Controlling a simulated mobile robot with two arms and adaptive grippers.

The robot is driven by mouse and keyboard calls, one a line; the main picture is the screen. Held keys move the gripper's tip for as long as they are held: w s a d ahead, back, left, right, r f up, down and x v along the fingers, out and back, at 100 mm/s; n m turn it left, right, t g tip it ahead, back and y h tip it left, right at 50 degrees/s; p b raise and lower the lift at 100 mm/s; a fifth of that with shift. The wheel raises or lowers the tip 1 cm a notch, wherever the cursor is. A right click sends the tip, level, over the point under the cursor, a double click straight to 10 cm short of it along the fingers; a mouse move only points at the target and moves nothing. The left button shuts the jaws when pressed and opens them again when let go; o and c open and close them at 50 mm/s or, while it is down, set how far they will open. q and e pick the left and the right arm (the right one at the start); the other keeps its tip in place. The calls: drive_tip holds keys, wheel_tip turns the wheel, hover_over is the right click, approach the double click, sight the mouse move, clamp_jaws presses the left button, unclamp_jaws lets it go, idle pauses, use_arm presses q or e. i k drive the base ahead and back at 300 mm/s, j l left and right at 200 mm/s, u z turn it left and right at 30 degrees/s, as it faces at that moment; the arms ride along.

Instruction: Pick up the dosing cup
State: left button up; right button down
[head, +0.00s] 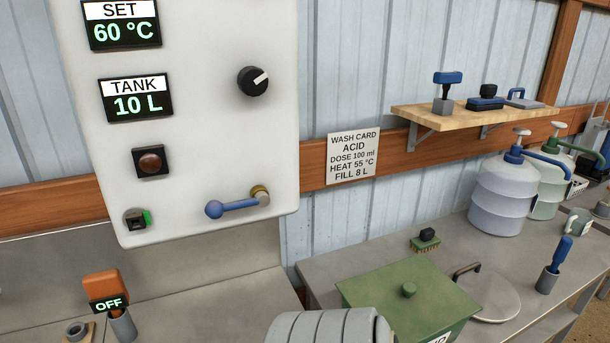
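A small pale cup-like vessel (577,222) stands on the right counter, beside the large jugs. It may be the dosing cup, but it is too small to tell for sure. Neither of my grippers is in the head view.
A white pump jug (503,195) and a greenish one (548,188) stand on the steel counter (345,268). Nearer are a green lidded box (405,300), a round metal lid (490,300), a brush (427,240) and a blue-handled tool in a holder (548,280). A control panel (205,130) hangs left.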

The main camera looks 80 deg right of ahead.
sight(578, 223)
drive_tip(key=z, duration=4.2)
drive_tip(key=i+l, duration=0.25)
drive_tip(key=i, duration=0.15)
